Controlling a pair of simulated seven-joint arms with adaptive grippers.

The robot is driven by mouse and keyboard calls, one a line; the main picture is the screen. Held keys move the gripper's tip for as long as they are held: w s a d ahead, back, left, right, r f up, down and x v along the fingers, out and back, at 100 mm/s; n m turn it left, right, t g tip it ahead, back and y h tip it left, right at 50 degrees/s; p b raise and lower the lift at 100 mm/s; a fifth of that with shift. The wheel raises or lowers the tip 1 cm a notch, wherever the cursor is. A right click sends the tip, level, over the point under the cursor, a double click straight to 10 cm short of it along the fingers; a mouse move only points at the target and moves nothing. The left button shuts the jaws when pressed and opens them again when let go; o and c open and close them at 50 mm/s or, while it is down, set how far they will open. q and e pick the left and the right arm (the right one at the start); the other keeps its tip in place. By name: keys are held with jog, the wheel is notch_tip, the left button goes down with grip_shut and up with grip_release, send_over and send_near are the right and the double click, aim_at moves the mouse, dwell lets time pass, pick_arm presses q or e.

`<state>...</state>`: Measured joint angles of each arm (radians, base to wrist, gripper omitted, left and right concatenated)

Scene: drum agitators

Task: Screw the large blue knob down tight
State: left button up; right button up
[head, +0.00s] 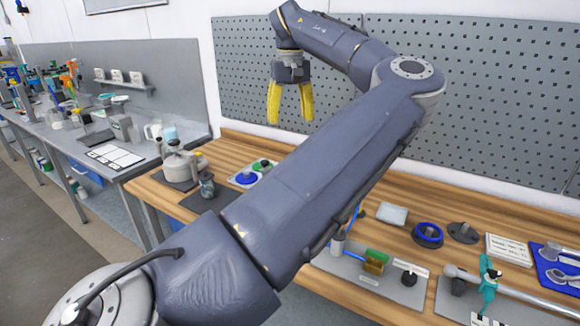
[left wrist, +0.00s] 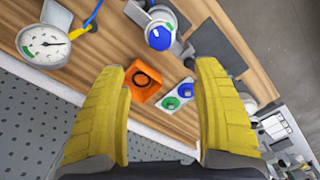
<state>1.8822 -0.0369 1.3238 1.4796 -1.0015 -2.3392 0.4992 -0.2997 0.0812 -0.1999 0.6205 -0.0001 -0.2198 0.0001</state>
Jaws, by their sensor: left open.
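A large blue knob (head: 245,179) sits on a light plate (head: 232,181) on the wooden bench in the head view, beside a green knob (head: 262,164). In the left wrist view the blue knob (left wrist: 171,103) and green knob (left wrist: 186,90) show between my fingers, beyond them. I cannot tell how far down the blue knob is screwed. My left gripper (head: 290,115) is open and empty, pointing down, well above the bench near the pegboard. Its yellow fingers also show wide apart in the left wrist view (left wrist: 160,70). My right gripper is not in view.
An orange square tray (left wrist: 145,85) with a black ring lies beside the knob plate. A round gauge (left wrist: 43,44) and a device with another blue knob (left wrist: 160,38) stand nearby. A grey pot (head: 182,165) stands left of the plate. My arm hides the middle bench.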

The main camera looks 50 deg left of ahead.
pick_arm(q)
notch_tip(320, 180, down, 15)
jog(key=shift+f, duration=0.2)
dwell(0.4)
jog(key=c, duration=1.3)
jog(key=m, duration=0.7)
jog(key=shift+m, duration=0.4)
jog(key=m, duration=0.6)
jog(key=shift+r+m, duration=0.1)
jog(key=shift+m, duration=0.2)
jog(key=shift+c, duration=0.2)
